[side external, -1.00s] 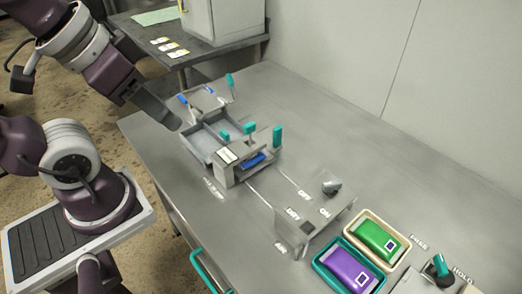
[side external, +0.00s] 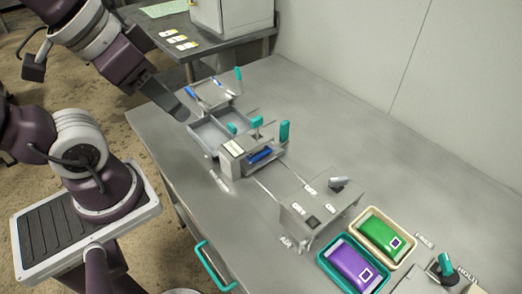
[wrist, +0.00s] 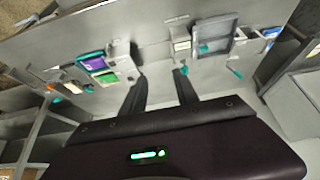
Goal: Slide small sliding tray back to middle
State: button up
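The small sliding tray seems to be the shallow grey tray (side external: 207,137) with a divider, between two grey blocks on the bench. A teal handle (side external: 232,128) stands at its near right part. The tray also shows in the wrist view (wrist: 226,40), upper right. My gripper (wrist: 160,80) is open in the wrist view, its two dark fingers apart with nothing between them. In the side view its end is above and left of the tray, close to the bench's left edge; its fingertips are hard to make out there. It does not visibly hold the tray.
The near grey block (side external: 234,162) has a blue piece and teal levers. A far block (side external: 215,96) has blue handles. Rails run to a grey switch box (side external: 305,208). Green (side external: 380,232) and purple (side external: 349,260) packs lie in trays.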

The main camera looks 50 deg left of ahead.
dwell(0.4)
jog(key=g, duration=0.5)
send_over(284, 140)
notch_tip(284, 140, down, 21)
jog(key=shift+a+r, duration=0.15)
jog(key=shift+r, duration=0.05)
jog(key=shift+g, duration=0.3)
jog(key=f, duration=1)
jog(key=shift+w+a, duration=0.25)
jog(key=shift+w, duration=0.1)
grip_shut()
jog(key=shift+r, duration=0.1)
